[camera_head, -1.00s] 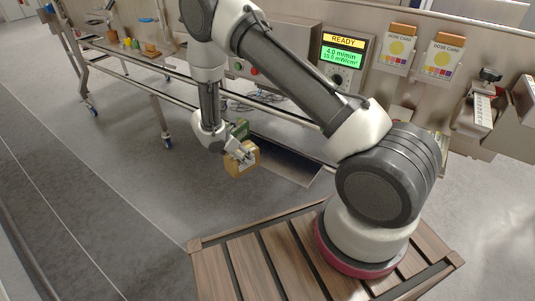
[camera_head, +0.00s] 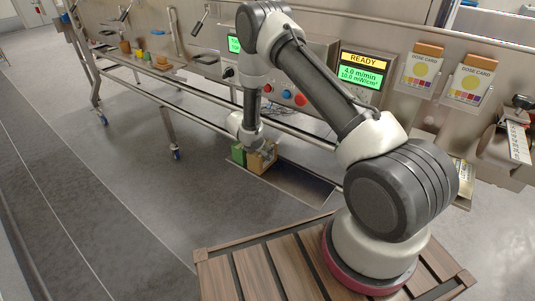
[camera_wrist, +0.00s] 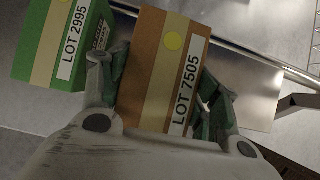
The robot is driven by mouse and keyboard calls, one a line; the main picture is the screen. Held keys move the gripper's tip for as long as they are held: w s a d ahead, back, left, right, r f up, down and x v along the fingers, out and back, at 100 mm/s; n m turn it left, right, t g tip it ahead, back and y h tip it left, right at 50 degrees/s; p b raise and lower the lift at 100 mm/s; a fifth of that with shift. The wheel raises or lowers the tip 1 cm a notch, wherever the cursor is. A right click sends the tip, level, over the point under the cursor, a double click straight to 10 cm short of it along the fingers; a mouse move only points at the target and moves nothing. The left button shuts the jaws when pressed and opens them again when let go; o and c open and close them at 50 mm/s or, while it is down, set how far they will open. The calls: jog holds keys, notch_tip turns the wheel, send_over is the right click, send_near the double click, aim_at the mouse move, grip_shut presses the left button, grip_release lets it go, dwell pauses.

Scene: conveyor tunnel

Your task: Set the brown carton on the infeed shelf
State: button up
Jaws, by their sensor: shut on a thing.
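The brown carton (camera_wrist: 165,75), with a pale stripe, a yellow dot and a "LOT 7505" label, stands between the fingers of my gripper (camera_wrist: 160,90) in the wrist view. My gripper is shut on it.
Bare shelf plate (camera_wrist: 240,85) lies right of the brown carton. A rail (camera_head: 205,122) runs above and behind the cartons. The control panel (camera_head: 360,75) reads "READY". A leg (camera_head: 172,135) stands left, and the grey floor in front is open.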

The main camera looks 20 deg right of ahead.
jog(key=shift+w+d, duration=0.8)
jog(key=shift+d, duration=0.35)
jog(key=x, duration=0.2)
jog(key=shift+s+f, duration=0.1)
jog(key=shift+f, duration=0.75)
jog(key=shift+f, duration=0.1)
jog(key=o, duration=1.5)
jog(key=shift+c, duration=0.2)
